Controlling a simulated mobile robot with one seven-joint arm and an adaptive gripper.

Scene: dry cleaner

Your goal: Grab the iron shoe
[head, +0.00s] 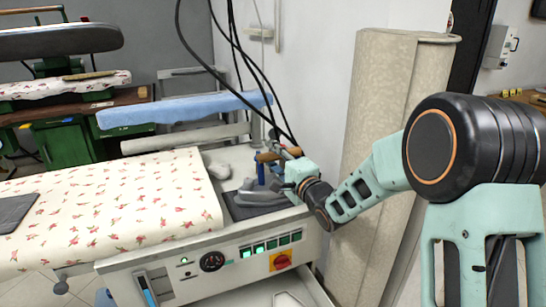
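A grey iron (258,193) sits on a dark rest pad (243,211) at the right end of the ironing table. A dark grey flat piece (14,212) lies on the floral cover at the left picture edge. I cannot tell for certain which of these is the iron shoe. My gripper (272,172) is at the iron's upper right side, near its brown handle (267,156). Its fingers are small and partly hidden by the wrist, so I cannot tell whether they are open, shut or touching the iron.
The floral ironing table (120,205) fills the lower left, with a control panel (230,258) along its front. A blue padded arm (180,108) extends behind it. Black cables (243,75) hang above the iron. A beige fabric roll (385,130) stands upright behind my arm.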

